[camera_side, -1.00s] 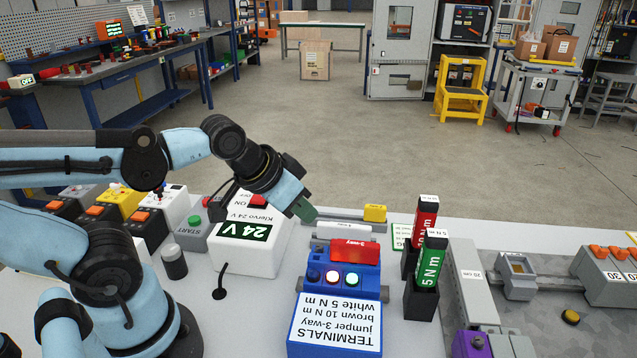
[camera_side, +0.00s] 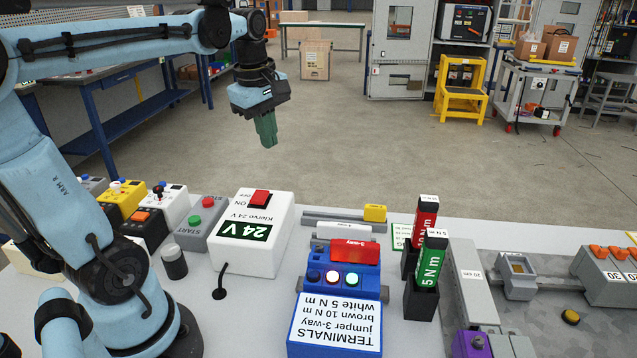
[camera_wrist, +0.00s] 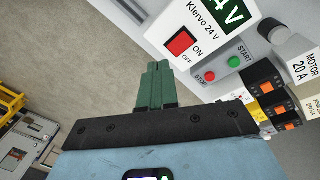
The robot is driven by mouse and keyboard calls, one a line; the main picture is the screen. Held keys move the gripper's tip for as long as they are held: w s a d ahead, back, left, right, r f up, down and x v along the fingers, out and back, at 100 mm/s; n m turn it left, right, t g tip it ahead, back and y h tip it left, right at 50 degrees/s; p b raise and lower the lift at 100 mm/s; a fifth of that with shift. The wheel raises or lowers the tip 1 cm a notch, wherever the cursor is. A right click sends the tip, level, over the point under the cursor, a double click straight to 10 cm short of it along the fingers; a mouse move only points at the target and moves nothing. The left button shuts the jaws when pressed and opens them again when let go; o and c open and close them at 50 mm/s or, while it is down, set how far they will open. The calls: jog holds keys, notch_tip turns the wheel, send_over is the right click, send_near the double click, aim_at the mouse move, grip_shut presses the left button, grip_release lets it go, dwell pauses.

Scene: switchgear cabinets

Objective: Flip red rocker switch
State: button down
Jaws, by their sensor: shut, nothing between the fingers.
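The red rocker switch (camera_side: 259,198) sits on top of the white Klervo 24 V power supply box (camera_side: 262,263), between the ON and OFF marks. In the wrist view the red rocker (camera_wrist: 181,43) is ahead and a little right of the fingertips. My gripper (camera_side: 268,140) hangs above and behind the box in the side view, pointing down, clear of it. Its green fingers are together and empty; they also show in the wrist view (camera_wrist: 157,70). Nothing touches the rocker.
A START/STOP button box (camera_side: 205,222) stands left of the supply, with several switch boxes beyond it. The blue terminals block (camera_side: 338,275) and two torque screwdrivers (camera_side: 425,265) stand to the right. The air around my gripper is clear.

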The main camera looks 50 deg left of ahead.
jog(key=s+a+r+n+g, duration=0.1)
jog(key=a+r+n, duration=0.1)
jog(key=a+n, duration=0.3)
jog(key=shift+a+n+g+h, duration=0.4)
jog(key=shift+n, duration=0.7)
jog(key=shift+s, duration=0.1)
notch_tip(320, 180, down, 14)
jog(key=shift+r, duration=0.1)
jog(key=shift+f, duration=0.3)
jog(key=shift+r, duration=0.1)
jog(key=shift+s+d+r, duration=0.35)
jog(key=shift+s+d, duration=0.1)
jog(key=shift+d, duration=0.05)
jog(key=shift+r, duration=0.1)
notch_tip(320, 180, up, 14)
jog(key=w+a, duration=0.2)
jog(key=shift+f, duration=0.25)
dwell(0.4)
